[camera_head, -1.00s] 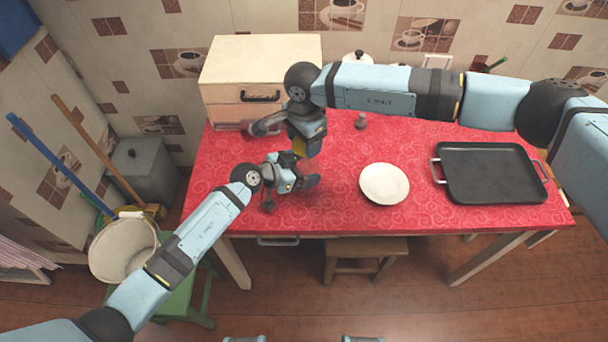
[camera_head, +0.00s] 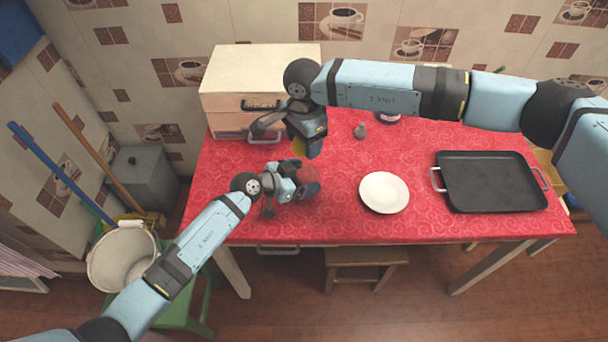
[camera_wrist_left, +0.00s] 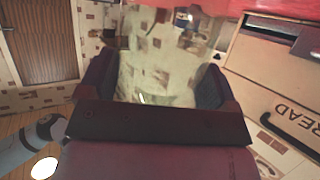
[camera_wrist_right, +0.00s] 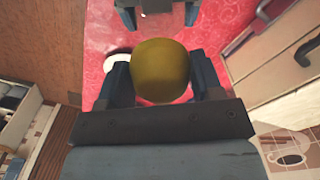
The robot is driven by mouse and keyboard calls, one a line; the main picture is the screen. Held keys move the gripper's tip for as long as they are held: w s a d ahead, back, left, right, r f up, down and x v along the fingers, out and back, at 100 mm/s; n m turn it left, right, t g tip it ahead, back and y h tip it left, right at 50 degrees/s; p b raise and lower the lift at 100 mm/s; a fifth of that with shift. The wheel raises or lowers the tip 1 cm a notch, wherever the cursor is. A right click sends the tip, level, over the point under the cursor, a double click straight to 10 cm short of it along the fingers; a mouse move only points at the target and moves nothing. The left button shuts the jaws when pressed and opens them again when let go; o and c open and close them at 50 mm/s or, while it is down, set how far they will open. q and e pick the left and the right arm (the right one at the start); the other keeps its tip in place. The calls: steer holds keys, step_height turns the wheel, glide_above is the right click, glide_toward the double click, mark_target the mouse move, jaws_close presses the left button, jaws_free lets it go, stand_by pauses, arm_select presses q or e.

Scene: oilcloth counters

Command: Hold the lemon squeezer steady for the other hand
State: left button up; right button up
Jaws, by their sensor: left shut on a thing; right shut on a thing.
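The lemon squeezer, a clear glass piece (camera_wrist_left: 160,65), stands between the fingers of my left gripper (camera_wrist_left: 155,85) in the left wrist view. My left gripper is shut on it. In the head view this gripper (camera_head: 308,182) is over the left part of the red table, and the see-through glass is hard to make out. My right gripper (camera_wrist_right: 160,78) is shut on a yellow lemon (camera_wrist_right: 160,70). In the head view the right gripper (camera_head: 308,150) is just beyond the left one, and only a sliver of yellow shows.
A white plate (camera_head: 384,192) lies to the right of my grippers, with a black tray (camera_head: 490,182) farther right. A cream bread box (camera_head: 260,75) stands at the back left. A small grey item (camera_head: 360,130) and a blue-rimmed dish (camera_head: 388,118) are behind the plate.

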steer(key=shift+t+h, duration=0.5)
steer(key=shift+s+a+f, duration=0.1)
steer(key=shift+f, duration=2)
steer(key=shift+s+f, duration=0.1)
steer(key=shift+f, duration=0.35)
steer(key=shift+f, duration=0.15)
steer(key=shift+c, duration=0.4)
steer(key=shift+f, duration=0.1)
steer(key=shift+c, duration=0.3)
steer(key=shift+r, duration=1.15)
steer(key=shift+f, duration=0.15)
